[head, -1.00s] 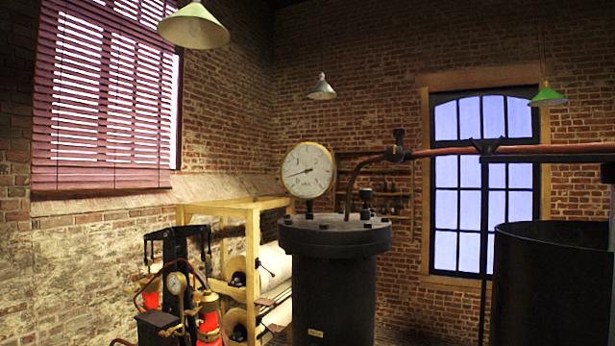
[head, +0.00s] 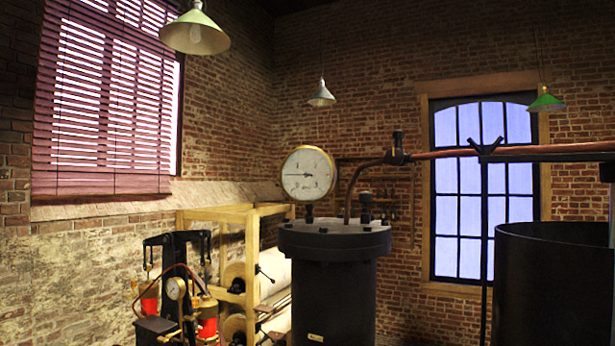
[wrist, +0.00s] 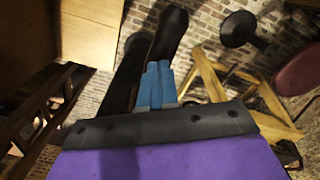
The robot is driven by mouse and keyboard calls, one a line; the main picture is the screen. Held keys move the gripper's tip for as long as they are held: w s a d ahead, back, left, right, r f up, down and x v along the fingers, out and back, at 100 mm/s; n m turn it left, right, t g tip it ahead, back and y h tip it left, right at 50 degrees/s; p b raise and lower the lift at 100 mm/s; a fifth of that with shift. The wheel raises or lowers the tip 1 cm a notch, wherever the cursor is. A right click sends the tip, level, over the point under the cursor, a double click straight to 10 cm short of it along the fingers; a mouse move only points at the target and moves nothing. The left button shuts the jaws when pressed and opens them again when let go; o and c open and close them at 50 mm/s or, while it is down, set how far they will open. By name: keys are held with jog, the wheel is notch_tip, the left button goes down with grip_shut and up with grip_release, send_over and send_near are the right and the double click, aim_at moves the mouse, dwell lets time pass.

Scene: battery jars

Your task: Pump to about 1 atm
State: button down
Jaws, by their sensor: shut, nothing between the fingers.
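A round white gauge (head: 308,173) stands on the lid of the dark vessel (head: 335,290) in the head view. Its thin needle points left, nearly level; its numerals are too small to read surely. A pump (head: 172,285) with a dark upright frame, red cylinders and brass fittings stands at the lower left. The purple and grey wrist part fills the bottom of that view. I cannot tell whether the fingers touch the pump.
A wooden frame (head: 238,213) with pale rolls stands behind the pump. A copper pipe (head: 455,153) runs right from the vessel. A large dark tank (head: 555,285) stands at the right. A wooden frame (wrist: 208,75) shows near my gripper in the wrist view.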

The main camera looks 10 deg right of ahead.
notch_tip(320, 180, up, 10)
jog(key=p, duration=0.2)
jog(key=shift+w+r, duration=0.1)
dwell(2.2)
notch_tip(320, 180, down, 14)
jog(key=b, duration=0.3)
jog(key=shift+r, duration=0.1)
notch_tip(320, 180, up, 14)
jog(key=p, duration=0.3)
dwell(0.5)
